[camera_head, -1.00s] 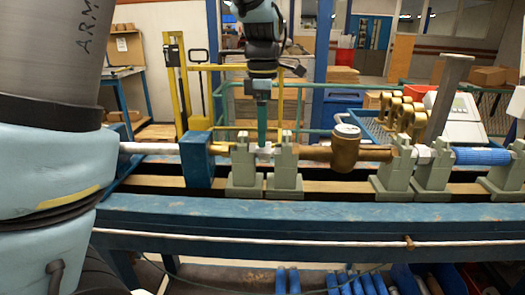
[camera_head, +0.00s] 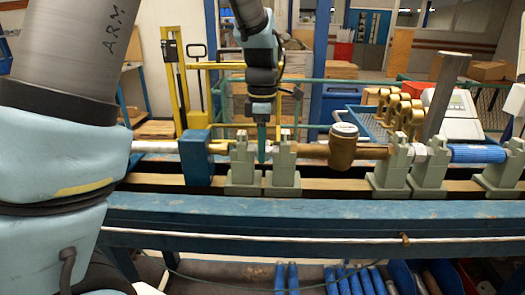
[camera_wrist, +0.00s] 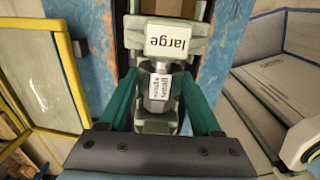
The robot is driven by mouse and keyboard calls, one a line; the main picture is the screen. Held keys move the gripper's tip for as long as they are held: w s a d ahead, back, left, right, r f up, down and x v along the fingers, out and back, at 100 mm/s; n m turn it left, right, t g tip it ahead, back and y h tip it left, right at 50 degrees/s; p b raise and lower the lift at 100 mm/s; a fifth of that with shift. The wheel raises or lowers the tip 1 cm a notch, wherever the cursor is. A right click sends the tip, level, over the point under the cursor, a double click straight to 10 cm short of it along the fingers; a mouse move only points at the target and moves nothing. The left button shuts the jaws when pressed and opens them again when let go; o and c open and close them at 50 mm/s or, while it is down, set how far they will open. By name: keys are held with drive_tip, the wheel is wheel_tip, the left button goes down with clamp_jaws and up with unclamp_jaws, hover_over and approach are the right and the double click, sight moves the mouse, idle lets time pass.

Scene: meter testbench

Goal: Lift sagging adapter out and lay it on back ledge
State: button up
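The adapter (camera_wrist: 160,84) is a short grey metal piece with a small white label. In the wrist view it sits between two grey-green supports, one with a white "large" label (camera_wrist: 169,40). In the head view these are the left support (camera_head: 243,165) and right support (camera_head: 284,165); my finger hides the adapter there. My gripper (camera_wrist: 161,97) is open, with a teal finger on each side of the adapter and a small gap on both sides. In the head view my gripper (camera_head: 262,155) points down into the gap between the supports. I cannot tell whether the adapter sags.
A brass meter (camera_head: 343,147) is right of the supports, in line with a brown pipe. A blue block (camera_head: 196,160) stands to the left. Brass fittings (camera_head: 402,112) and a grey upright post (camera_head: 440,95) are behind on the right. I cannot clearly pick out the back ledge.

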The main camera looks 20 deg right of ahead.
clamp_jaws()
idle(0.3)
